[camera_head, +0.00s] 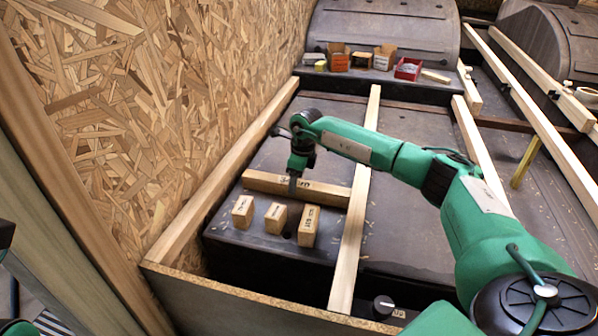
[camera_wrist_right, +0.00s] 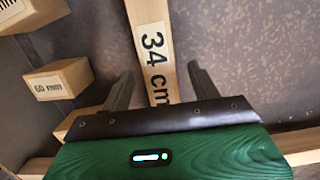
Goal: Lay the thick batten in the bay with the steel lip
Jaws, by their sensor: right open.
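A wooden batten (camera_head: 325,192) lies crosswise on the dark floor of the left bay, behind three short wooden blocks. My right gripper (camera_head: 293,186) is over the middle of this batten. In the right wrist view its open fingers (camera_wrist_right: 158,75) stand on either side of the batten, with gaps visible. I cannot tell which bay has a steel lip. My left gripper does not show; only dark and green bits of my left side are at the left edge.
Labelled blocks (camera_head: 243,211), (camera_head: 276,217) and (camera_head: 308,226) stand in front of the batten. A pale rail (camera_head: 350,235) borders the bay on the right, a chipboard wall (camera_head: 170,110) on the left. Small boxes (camera_head: 384,57) sit at the back. A yellowish stick (camera_head: 525,163) stands right.

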